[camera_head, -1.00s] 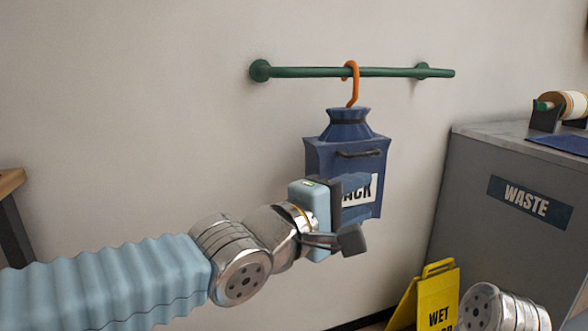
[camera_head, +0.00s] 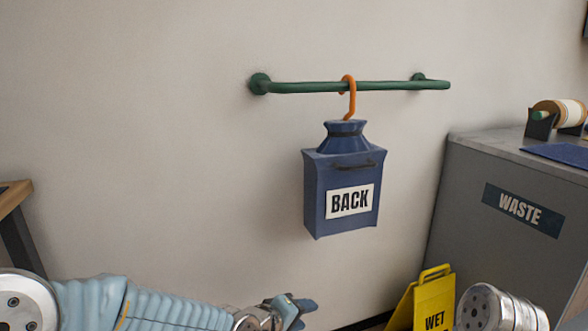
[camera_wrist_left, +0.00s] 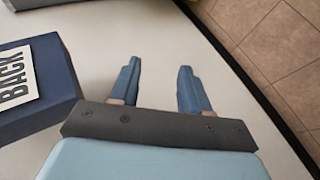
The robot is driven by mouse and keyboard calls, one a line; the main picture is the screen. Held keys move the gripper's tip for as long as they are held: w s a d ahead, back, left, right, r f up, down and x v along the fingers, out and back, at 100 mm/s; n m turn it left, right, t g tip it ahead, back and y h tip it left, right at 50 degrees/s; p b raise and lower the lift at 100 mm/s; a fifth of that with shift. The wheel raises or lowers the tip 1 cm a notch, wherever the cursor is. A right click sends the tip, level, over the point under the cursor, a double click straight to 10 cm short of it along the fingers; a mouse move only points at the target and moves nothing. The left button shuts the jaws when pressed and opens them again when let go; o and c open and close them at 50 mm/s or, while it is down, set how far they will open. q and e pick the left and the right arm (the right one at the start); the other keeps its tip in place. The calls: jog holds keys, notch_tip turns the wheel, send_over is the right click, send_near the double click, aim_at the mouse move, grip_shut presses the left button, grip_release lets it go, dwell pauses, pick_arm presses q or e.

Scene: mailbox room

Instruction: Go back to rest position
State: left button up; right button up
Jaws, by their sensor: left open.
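My left gripper (camera_head: 298,309) is low at the bottom of the head view, below the blue bag, and apart from it. In the left wrist view its two blue fingers (camera_wrist_left: 160,90) are spread with nothing between them. The blue bag (camera_head: 342,208), labelled BACK, hangs by an orange hook (camera_head: 350,100) from a green rail (camera_head: 390,86) on the wall. The bag also shows at the left edge of the left wrist view (camera_wrist_left: 62,75). My right gripper is not in view; only a metal part of my right arm shows at the lower right.
A grey cabinet labelled WASTE (camera_head: 478,180) stands at the right, with a tape roll (camera_head: 560,114) and a blue mat on top. A yellow wet-floor sign (camera_head: 432,302) stands in front of it. A wooden table edge (camera_head: 14,195) shows at the left. The wall between is bare.

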pick_arm(q)
jog(key=s+a+f+m+g+y+p, duration=0.15)
jog(key=s+a+f, duration=0.25)
jog(key=f, duration=0.6)
jog(key=s+a+f+m+g+y+p, duration=0.1)
jog(key=s+a+f+g+y, duration=0.3)
jog(key=f, duration=0.6)
jog(key=s+a+f+m, duration=0.1)
jog(key=s+f, duration=0.1)
jog(key=s, duration=0.2)
jog(key=s+a+f+g+h, duration=0.1)
jog(key=s+a+f, duration=0.1)
jog(key=s, duration=0.3)
jog(key=s+a+f+m+g+p, duration=0.1)
jog(key=s+a+f, duration=0.1)
jog(key=s+f, duration=0.2)
jog(key=shift+s+a+m, duration=0.15)
jog(key=shift+s+m, duration=0.05)
jog(key=shift+m, duration=0.15)
jog(key=shift+h, duration=0.35)
